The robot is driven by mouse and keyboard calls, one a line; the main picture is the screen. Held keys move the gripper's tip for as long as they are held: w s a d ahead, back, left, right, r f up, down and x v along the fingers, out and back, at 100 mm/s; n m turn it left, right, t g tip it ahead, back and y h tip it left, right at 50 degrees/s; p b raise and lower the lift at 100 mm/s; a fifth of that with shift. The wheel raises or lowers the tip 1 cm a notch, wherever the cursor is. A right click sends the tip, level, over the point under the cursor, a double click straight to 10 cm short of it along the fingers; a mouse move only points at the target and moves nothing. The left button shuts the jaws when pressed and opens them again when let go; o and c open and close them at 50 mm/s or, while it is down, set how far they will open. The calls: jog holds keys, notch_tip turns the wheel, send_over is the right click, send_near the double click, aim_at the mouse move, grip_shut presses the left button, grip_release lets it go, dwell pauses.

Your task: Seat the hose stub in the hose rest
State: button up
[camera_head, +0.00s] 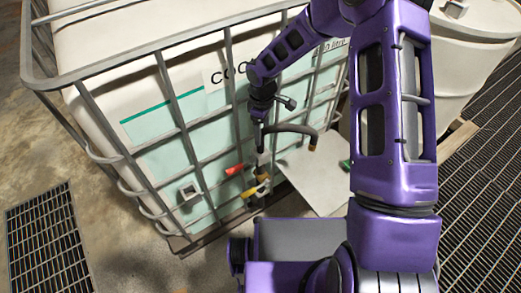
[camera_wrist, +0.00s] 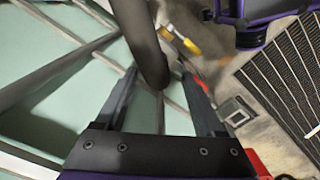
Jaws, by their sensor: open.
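The hose stub, a dark curved tube (camera_head: 298,129) with an orange tip, shows in the head view in front of the caged tank, its curve hanging to the right of my gripper (camera_head: 261,143). In the wrist view the dark hose (camera_wrist: 140,38) comes down from the top between the two fingers of my gripper (camera_wrist: 157,80), which stand apart. The hose's end lies near the fingertips. I cannot tell whether either finger touches it. I cannot clearly make out the hose rest, nor whether it bears the hose.
Below my gripper are a red handle (camera_head: 234,170) and a yellow handle (camera_head: 255,190) at the caged tank (camera_head: 150,145). A small square fitting (camera_head: 188,193) sits lower left on its face. A pale board (camera_head: 312,180) lies to the right.

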aim_at(260, 152)
jog(key=shift+w+a+f, duration=0.1)
jog(key=shift+a+f, duration=0.05)
jog(key=shift+f, duration=1.55)
jog(key=shift+w+a+f, duration=0.1)
jog(key=shift+a+f, duration=0.05)
jog(key=shift+f, duration=1.5)
grip_shut()
